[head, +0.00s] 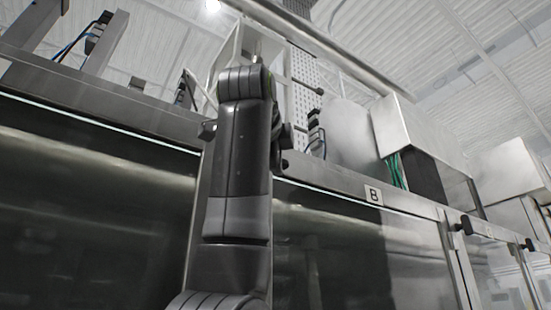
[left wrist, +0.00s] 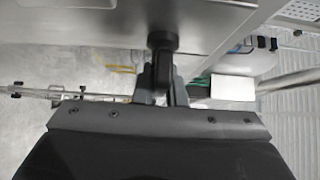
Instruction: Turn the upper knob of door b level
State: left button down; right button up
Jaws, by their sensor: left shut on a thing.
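Door B, with its white label plate (head: 373,195), has a dark shiny panel (head: 345,255) in the head view. In the left wrist view a black knob (left wrist: 162,41) with a round head and a narrow grip stands out from a grey metal face. My left gripper (left wrist: 162,76) has one finger on each side of the knob's grip and is shut on it. The grip lies along the line of the fingers in that view. In the head view my left arm rises up the middle and hides the jaws and the held knob. My right gripper is not in view.
Other black knobs (head: 464,225) sit on doors farther right in the head view. A metal ledge (head: 100,108) runs above the doors, with brackets, a pipe and metal boxes (head: 425,145) over it. A rail (left wrist: 60,92) crosses the left of the wrist view.

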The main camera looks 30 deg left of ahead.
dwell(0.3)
pick_arm(q)
jog(key=c, duration=1.5)
grip_release()
jog(key=shift+a, duration=0.15)
jog(key=b+v, duration=0.5)
jog(key=v, duration=1.2)
jog(key=shift+s, duration=0.2)
jog(key=shift+w, duration=0.1)
